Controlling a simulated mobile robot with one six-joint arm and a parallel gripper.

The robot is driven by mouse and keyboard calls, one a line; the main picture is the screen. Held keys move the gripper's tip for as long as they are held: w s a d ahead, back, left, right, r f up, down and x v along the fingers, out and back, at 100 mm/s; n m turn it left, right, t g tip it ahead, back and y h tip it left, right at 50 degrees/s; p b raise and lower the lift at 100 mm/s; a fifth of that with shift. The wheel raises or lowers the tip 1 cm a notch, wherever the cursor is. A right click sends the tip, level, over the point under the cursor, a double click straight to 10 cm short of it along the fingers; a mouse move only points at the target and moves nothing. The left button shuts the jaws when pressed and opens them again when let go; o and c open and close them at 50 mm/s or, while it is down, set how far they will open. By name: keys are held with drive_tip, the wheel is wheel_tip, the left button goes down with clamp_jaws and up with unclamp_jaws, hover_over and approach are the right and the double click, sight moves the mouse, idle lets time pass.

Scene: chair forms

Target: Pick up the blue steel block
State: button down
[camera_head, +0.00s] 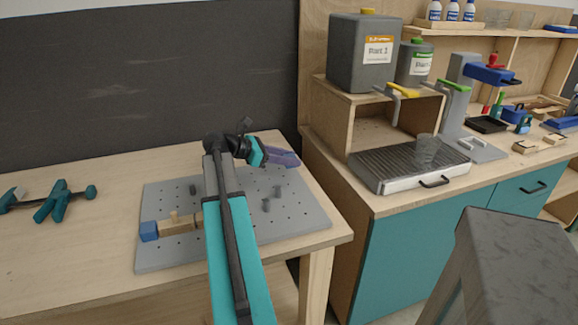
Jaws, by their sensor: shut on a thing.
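A blue block (149,231) sits at the front left of the grey perforated plate (300,228), at the left end of a wooden piece (177,225). I cannot tell from the picture whether it is steel. My gripper (287,159) is over the back right part of the plate, well apart from this block. Its teal body ends in purple-blue parts pointing right. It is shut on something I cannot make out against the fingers. My arm crosses the plate and hides part of it and the right end of the wooden piece.
Small grey posts (272,198) stand on the plate. Teal clamps (58,201) lie at the table's left. A dark wall rises behind. At right, a teal-fronted counter holds a ribbed tray (395,183), grey canisters (363,55) and a clear cup (425,152). The table's front left is bare.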

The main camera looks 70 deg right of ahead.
wheel_tip(320, 180, up, 14)
drive_tip(key=shift+b, duration=0.4)
drive_tip(key=shift+r, duration=0.1)
idle(0.6)
